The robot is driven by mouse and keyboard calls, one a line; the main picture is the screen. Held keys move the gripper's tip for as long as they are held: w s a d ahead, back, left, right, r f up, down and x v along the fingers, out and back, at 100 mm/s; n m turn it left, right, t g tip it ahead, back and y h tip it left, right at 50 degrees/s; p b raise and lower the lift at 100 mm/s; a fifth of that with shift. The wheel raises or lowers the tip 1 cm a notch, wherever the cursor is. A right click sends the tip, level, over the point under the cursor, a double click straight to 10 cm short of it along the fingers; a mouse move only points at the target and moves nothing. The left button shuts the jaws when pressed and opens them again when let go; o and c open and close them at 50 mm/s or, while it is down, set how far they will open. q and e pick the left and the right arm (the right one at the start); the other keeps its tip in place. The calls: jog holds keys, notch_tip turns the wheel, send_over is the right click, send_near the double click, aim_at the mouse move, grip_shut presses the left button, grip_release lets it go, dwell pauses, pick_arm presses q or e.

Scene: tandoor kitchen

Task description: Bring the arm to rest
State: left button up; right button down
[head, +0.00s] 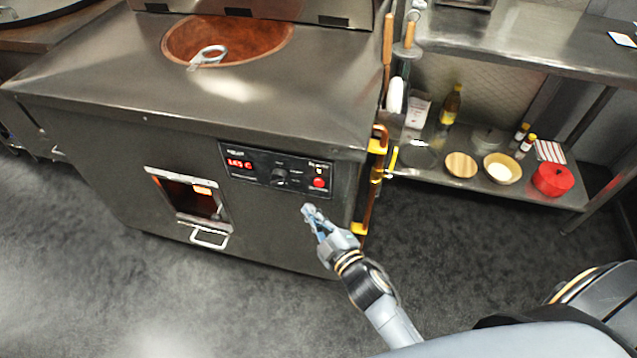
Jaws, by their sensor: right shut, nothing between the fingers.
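My right gripper (313,217) is shut and empty. It hangs in front of the tandoor's steel front, just below the control panel (277,169). The panel has a red lit display, a black knob and a red button. I cannot tell whether the fingertips touch the tandoor front. My right arm reaches in from the lower right. My left gripper is not in view.
The steel tandoor (110,130) has a round clay opening (228,38) on top and a small lit window (190,197) in front. At right, a steel lower shelf (425,158) holds a bottle (451,105), bowls and a red pot (552,179). Grey floor (440,250) is clear between.

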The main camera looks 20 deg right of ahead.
dwell(0.3)
jog(key=s+d+f+m+g+h+p, duration=0.15)
jog(key=s+f+g, duration=0.35)
jog(key=f, duration=0.8)
jog(key=s+d+f+m+g+h, duration=0.1)
jog(key=s+f+m+g, duration=0.15)
jog(key=s+f, duration=0.7)
jog(key=s+d+f+m+g, duration=0.3)
jog(key=s+f, duration=0.6)
jog(key=s, duration=0.4)
jog(key=s+d+f+m+g+h, duration=0.1)
jog(key=s+d+f+m+g, duration=0.1)
jog(key=s+f+g, duration=0.3)
jog(key=s+d+f, duration=0.1)
jog(key=s+f, duration=0.3)
jog(key=s, duration=0.4)
jog(key=shift+s+d+f+m+p, duration=0.15)
jog(key=shift+s+d+m+p, duration=0.15)
jog(key=shift+m+p, duration=0.1)
